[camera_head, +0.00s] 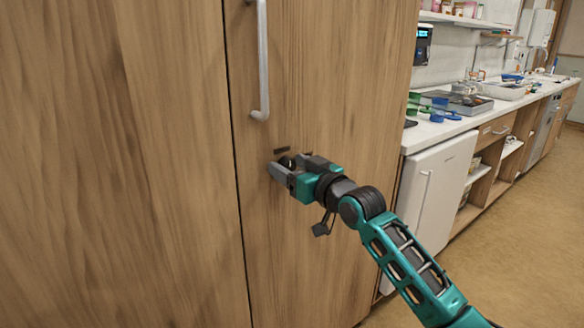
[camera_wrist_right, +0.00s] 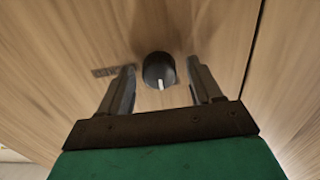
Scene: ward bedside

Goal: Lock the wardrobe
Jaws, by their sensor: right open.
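The wooden wardrobe (camera_head: 130,150) fills the left and middle of the head view, with its doors shut. A long metal handle (camera_head: 262,60) is on the right door, near the seam. Below it my right gripper (camera_head: 283,168) is at the lock knob. In the right wrist view the round black knob (camera_wrist_right: 158,70) with a white pointer line stands between the two open fingers of my right gripper (camera_wrist_right: 160,88), with gaps on both sides. A dark label (camera_wrist_right: 112,70) is beside the knob; its text is unreadable. My left gripper is out of view.
A counter (camera_head: 440,128) with trays and small items runs along the right wall. A white fridge (camera_head: 432,195) stands under it, close to my right arm. The floor (camera_head: 520,250) at the right is clear.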

